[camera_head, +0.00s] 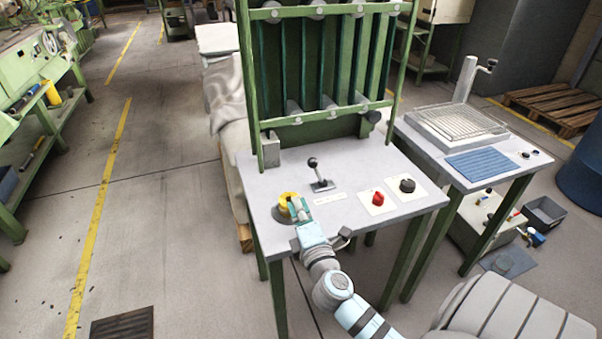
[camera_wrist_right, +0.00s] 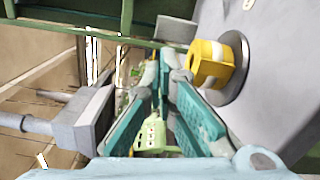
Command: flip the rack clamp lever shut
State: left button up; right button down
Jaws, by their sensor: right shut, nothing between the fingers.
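The clamp lever (camera_head: 317,173) stands on the grey table in front of the green rack (camera_head: 322,70). It has a black ball knob on top and leans slightly left, close to upright, on a small base plate. My right gripper (camera_head: 297,206) is shut and empty at the table's front left, apart from the lever and nearer to me. It is beside a yellow knob (camera_head: 285,201) on a grey disc. In the right wrist view the teal fingers (camera_wrist_right: 166,62) are left of the yellow knob (camera_wrist_right: 209,62). The lever cannot be made out there. My left gripper is not in view.
A red knob (camera_head: 378,198) and a black knob (camera_head: 407,185) sit on white plates at the table's right. A second table (camera_head: 495,173) with a wire rack (camera_head: 455,122) stands at the right.

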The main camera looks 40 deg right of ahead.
aim_at(317, 172)
jog(key=x, duration=1)
jog(key=shift+s+d+b, duration=0.15)
jog(key=shift+b, duration=0.15)
jog(key=shift+s+d+r, duration=0.1)
jog(key=shift+d, duration=0.5)
jog(key=shift+s+d+r, duration=0.1)
jog(key=shift+d+r, duration=0.05)
jog(key=shift+d, duration=0.45)
jog(key=shift+s+d+r, duration=0.1)
jog(key=shift+s+d, duration=0.05)
jog(key=shift+d, duration=0.45)
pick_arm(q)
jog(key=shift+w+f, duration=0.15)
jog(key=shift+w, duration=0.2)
